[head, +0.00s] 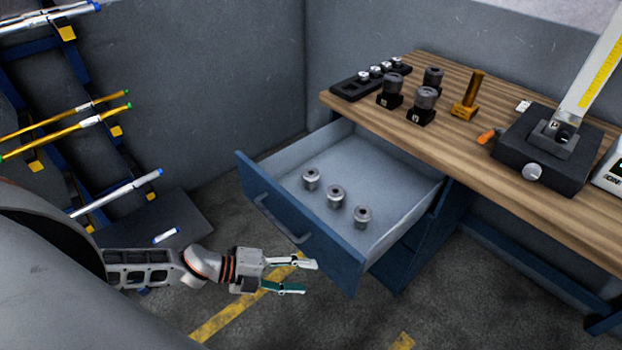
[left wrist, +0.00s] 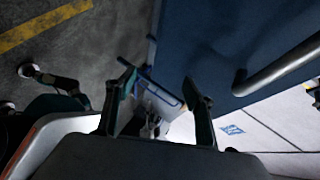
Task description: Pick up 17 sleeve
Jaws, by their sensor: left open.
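Three grey metal sleeves stand upright in the open drawer (head: 400,215), one at the back left (head: 311,179), one in the middle (head: 336,194) and one at the front right (head: 362,216). I cannot read a number on any of them. More dark grey sleeves stand on small black labelled blocks on the bench, such as the front one (head: 427,97); its label may read 17, but it is too small to be sure. My left gripper (head: 309,277) is open and empty, low in front of the drawer front. Its fingers also show in the left wrist view (left wrist: 160,84). My right gripper is not seen.
The drawer has a blue front with a bar handle (head: 283,219), also close in the left wrist view (left wrist: 278,72). The wooden bench (head: 465,145) holds a black rack (head: 371,81), a brass piece (head: 468,95) and a height gauge (head: 545,150). A bar rack stands at left.

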